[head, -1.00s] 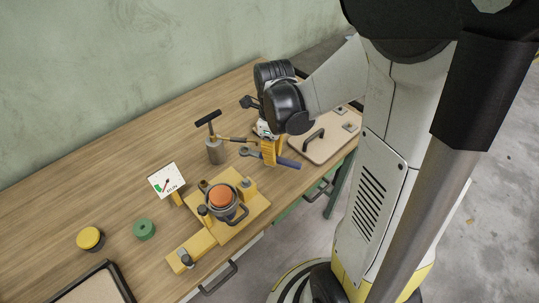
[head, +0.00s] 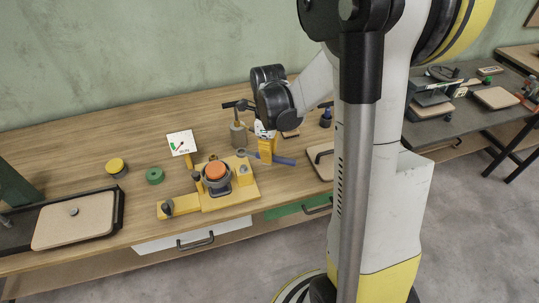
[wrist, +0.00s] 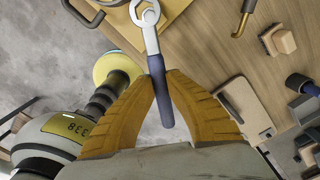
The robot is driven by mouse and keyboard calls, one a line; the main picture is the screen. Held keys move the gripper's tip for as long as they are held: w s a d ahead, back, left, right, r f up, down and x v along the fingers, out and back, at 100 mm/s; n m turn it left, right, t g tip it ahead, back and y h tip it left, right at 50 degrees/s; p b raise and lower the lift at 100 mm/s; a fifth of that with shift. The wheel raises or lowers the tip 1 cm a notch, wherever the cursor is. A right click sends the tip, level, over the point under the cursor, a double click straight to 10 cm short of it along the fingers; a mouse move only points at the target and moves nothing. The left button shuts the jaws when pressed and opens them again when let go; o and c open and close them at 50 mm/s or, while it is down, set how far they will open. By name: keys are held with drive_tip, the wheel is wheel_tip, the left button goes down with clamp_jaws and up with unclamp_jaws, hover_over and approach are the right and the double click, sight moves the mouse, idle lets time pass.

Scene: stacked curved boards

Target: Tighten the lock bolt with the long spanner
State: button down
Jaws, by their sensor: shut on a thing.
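The long spanner has a blue handle (head: 284,160) and a grey open-looking head (wrist: 147,14). My gripper (head: 266,158) is shut on the blue handle; in the wrist view its yellow fingers (wrist: 160,76) meet on either side of it. The spanner is above the table, right of the yellow fixture (head: 238,198). The fixture carries a grey cup with an orange top (head: 215,171) and several dark posts. I cannot tell which part is the lock bolt, or whether the spanner head touches anything.
A white dial gauge (head: 181,143) stands behind the fixture. A grey cylinder with a T-handle (head: 238,134) is close behind my gripper. Yellow (head: 117,167) and green (head: 155,176) discs lie left. A tray with a tan lid (head: 74,225) is far left. Bare wood lies behind them.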

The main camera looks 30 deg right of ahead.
drive_tip(key=shift+f, duration=0.1)
wheel_tip(320, 180, down, 5)
drive_tip(key=b, duration=0.5)
drive_tip(key=shift+f, duration=0.15)
drive_tip(key=shift+f+b, duration=1)
drive_tip(key=shift+b, duration=0.05)
idle(1.0)
drive_tip(key=shift+s, duration=0.1)
